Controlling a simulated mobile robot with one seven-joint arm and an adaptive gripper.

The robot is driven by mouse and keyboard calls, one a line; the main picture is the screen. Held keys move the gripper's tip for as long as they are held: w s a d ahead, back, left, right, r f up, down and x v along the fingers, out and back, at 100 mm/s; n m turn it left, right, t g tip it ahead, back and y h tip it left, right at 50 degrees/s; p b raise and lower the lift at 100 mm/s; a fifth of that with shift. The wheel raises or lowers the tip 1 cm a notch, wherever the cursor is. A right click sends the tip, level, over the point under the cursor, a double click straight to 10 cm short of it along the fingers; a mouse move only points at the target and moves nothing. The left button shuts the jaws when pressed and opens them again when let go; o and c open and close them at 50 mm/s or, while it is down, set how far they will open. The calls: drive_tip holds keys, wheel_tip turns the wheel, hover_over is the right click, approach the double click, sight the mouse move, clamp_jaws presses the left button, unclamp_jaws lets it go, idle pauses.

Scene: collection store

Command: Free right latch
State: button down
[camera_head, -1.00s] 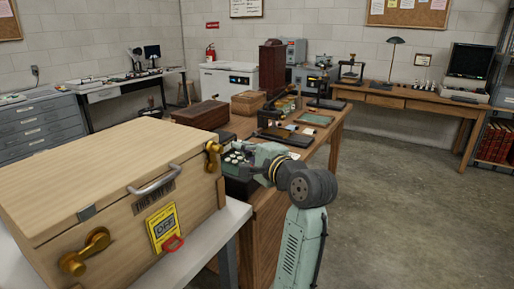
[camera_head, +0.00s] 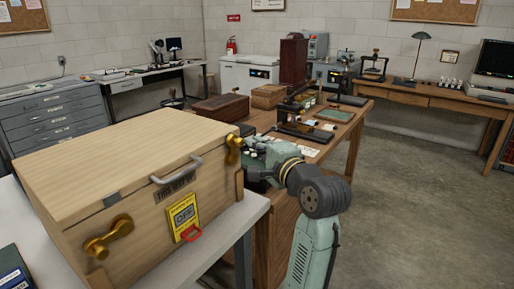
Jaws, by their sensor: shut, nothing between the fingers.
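A pale wooden chest (camera_head: 130,165) with a closed lid stands on a light table at the left. Its right brass latch (camera_head: 233,151) sits upright at the front right corner, across the lid seam. Its left brass latch (camera_head: 108,238) is tilted up to the right on the front face. My gripper (camera_head: 254,148) is just right of the right latch, shut and empty. Its fingertips are small and partly hidden, so I cannot tell whether they touch the latch.
A wooden workbench (camera_head: 335,135) with several instruments stands behind my arm. The light table's edge (camera_head: 245,212) lies below the chest. A dark blue item (camera_head: 12,270) is at the lower left. Open concrete floor (camera_head: 420,200) is at the right.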

sight(243, 144)
drive_tip(key=shift+s+a+n+b, duration=0.1)
drive_tip(key=shift+s+n+b, duration=0.05)
drive_tip(key=shift+n+b, duration=0.45)
drive_tip(key=n+b, duration=0.1)
drive_tip(key=b, duration=0.1)
drive_tip(key=s+a+n+t+y+b, duration=0.1)
drive_tip(key=n+b, duration=0.1)
drive_tip(key=s+n+y+b, duration=0.1)
drive_tip(key=n+b, duration=0.1)
drive_tip(key=shift+s+a+t, duration=0.1)
drive_tip(key=shift+a+t, duration=0.2)
drive_tip(key=shift+t, duration=0.1)
drive_tip(key=n+y+b, duration=0.1)
drive_tip(key=n+b, duration=0.1)
drive_tip(key=s+n+y+b, duration=0.1)
drive_tip(key=n+b, duration=0.1)
drive_tip(key=a+f+n+y+b, duration=0.1)
drive_tip(key=n+b, duration=0.1)
drive_tip(key=shift+s+a, duration=0.1)
drive_tip(key=shift+s, duration=0.2)
drive_tip(key=n+y+b, duration=0.1)
drive_tip(key=n+b, duration=0.1)
drive_tip(key=s+n+g+y+b, duration=0.1)
drive_tip(key=n+b, duration=0.1)
drive_tip(key=a+f+n+g+y+b, duration=0.1)
drive_tip(key=n+b, duration=0.2)
drive_tip(key=shift+s+f, duration=0.1)
drive_tip(key=shift+s, duration=0.15)
drive_tip(key=shift+a, duration=0.1)
